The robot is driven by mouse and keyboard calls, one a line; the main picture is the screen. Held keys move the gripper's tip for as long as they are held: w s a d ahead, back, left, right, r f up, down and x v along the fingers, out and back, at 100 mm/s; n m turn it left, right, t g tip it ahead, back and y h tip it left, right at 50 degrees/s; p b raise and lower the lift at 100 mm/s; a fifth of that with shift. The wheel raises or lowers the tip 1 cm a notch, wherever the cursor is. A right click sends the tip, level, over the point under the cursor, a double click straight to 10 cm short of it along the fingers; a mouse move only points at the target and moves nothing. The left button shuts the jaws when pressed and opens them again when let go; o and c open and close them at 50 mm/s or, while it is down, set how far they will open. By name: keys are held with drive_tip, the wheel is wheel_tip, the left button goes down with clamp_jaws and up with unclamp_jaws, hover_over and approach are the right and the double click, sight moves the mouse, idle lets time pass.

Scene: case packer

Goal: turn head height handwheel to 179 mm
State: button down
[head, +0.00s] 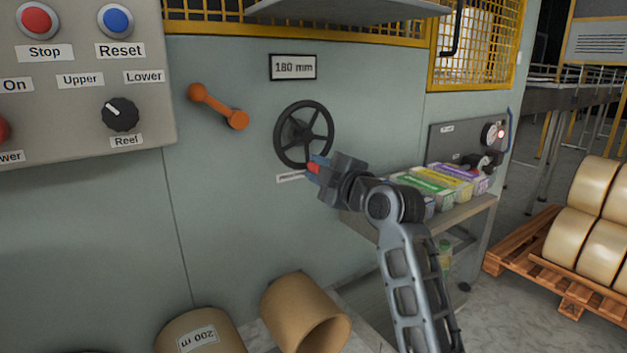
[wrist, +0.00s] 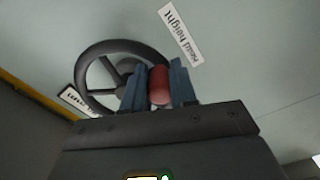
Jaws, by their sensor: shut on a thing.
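The head height handwheel (head: 304,134) is a black spoked wheel on the grey-green machine panel. The display (head: 293,67) above it reads 180 mm. My gripper (head: 316,168) is at the wheel's lower right rim, shut on the wheel's red handle (head: 312,167). In the wrist view the red handle (wrist: 159,85) sits between the two blue-grey fingers (wrist: 159,88), with the black wheel (wrist: 107,62) behind and to the left. The head height label (wrist: 180,34) shows there upside down; in the head view its label (head: 290,178) is partly hidden by my gripper.
An orange lever (head: 217,106) is left of the wheel. A control box (head: 80,70) with buttons and a knob is further left. A shelf with coloured cartons (head: 440,187) stands right, behind my arm. Cardboard tubes (head: 305,310) lie below. A pallet of rolls (head: 570,255) is far right.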

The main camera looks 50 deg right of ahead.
drive_tip(key=shift+d+n, duration=0.3)
drive_tip(key=shift+n, duration=0.1)
drive_tip(key=shift+b, duration=0.3)
drive_tip(key=c, duration=0.9)
unclamp_jaws()
drive_tip(key=shift+s, duration=0.1)
drive_tip(key=v, duration=0.7)
drive_tip(key=shift+s, duration=0.35)
drive_tip(key=shift+a+r, duration=0.1)
